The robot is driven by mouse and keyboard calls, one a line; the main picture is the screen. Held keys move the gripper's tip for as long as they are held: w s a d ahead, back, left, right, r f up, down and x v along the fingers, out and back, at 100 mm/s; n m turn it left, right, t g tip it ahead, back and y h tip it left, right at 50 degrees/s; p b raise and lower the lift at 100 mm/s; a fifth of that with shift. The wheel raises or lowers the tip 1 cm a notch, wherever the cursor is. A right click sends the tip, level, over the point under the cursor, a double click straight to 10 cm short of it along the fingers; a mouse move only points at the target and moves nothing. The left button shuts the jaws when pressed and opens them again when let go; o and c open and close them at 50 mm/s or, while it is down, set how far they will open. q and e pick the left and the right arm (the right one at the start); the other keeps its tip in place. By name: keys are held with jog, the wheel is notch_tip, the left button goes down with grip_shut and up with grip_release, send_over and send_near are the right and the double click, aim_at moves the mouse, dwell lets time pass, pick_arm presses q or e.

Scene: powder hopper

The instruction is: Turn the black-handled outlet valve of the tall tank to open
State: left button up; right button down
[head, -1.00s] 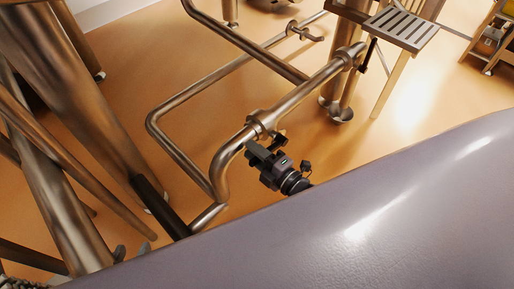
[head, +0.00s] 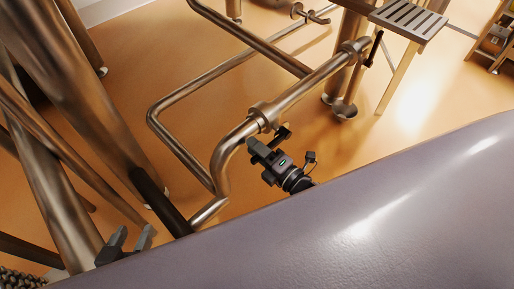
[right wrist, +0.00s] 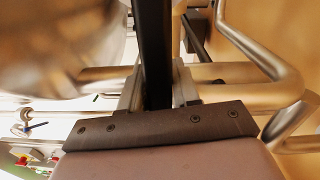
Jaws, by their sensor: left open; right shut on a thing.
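My right gripper (head: 266,148) is beside the bent steel outlet pipe, just below a pipe collar. In the right wrist view a black handle bar (right wrist: 153,50) runs between its two fingers (right wrist: 157,92), and they are shut on it. In the head view a short dark end of this handle (head: 283,133) shows next to the fingers; the rest is hidden by the gripper. My left gripper (head: 124,245) is open and empty at the lower left, with only its fingertips above the grey body edge.
Another black handle (head: 374,48) stands farther along the same pipe, near a slatted metal step (head: 410,22). Steel pipes (head: 175,140) and thick steel legs (head: 85,90) crowd the left. Orange floor (head: 330,150) is open around the right gripper.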

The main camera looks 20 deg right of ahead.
pick_arm(q)
jog(key=shift+f, duration=0.1)
pick_arm(e)
jog(key=shift+s+a+f+g, duration=0.1)
jog(key=shift+s+f+g, duration=0.2)
jog(key=shift+f, duration=0.55)
jog(key=c, duration=1.2)
grip_release()
jog(key=shift+o, duration=1.2)
jog(key=shift+a+f, duration=0.1)
pick_arm(q)
jog(key=shift+a+f, duration=0.15)
jog(key=shift+f, duration=0.05)
pick_arm(e)
jog(key=shift+w, duration=0.1)
pick_arm(q)
jog(key=shift+f, duration=0.1)
jog(key=shift+s, duration=0.1)
jog(key=shift+s+a+f+n+p, duration=0.2)
jog(key=shift+a+n+p, duration=0.15)
jog(key=shift+p, duration=0.4)
pick_arm(e)
jog(key=v, duration=0.7)
jog(key=shift+r, duration=0.25)
